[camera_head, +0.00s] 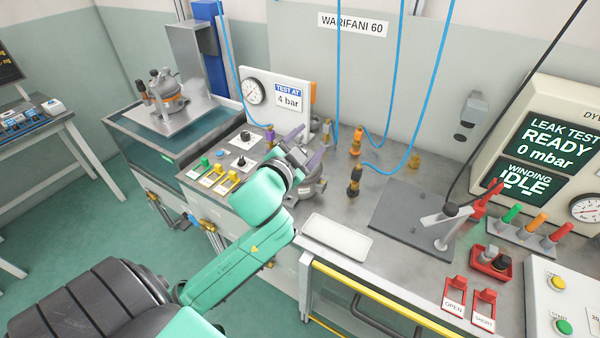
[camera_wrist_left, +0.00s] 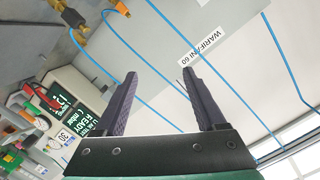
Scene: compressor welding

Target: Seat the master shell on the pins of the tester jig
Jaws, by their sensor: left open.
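A grey metal shell (camera_head: 312,190), which looks like the master shell, stands on the bench behind my left gripper and wrist, which hide much of it. My left gripper (camera_head: 304,148) is open, its purple fingers spread above and near this shell. In the left wrist view the gripper (camera_wrist_left: 160,74) has nothing between its fingers and faces the wall. A dark flat plate (camera_head: 392,222) with an upright clamp-like arm lies to the right and looks like the tester jig. My right gripper is not in view.
A white tray (camera_head: 336,237) lies between shell and plate. A gauge panel (camera_head: 275,98) stands behind the gripper. Blue hoses (camera_head: 388,95) hang over the bench with brass fittings. Another shell (camera_head: 166,95) sits over the tank at left. Red holders (camera_head: 492,262) and the leak-test screen (camera_head: 545,140) are at right.

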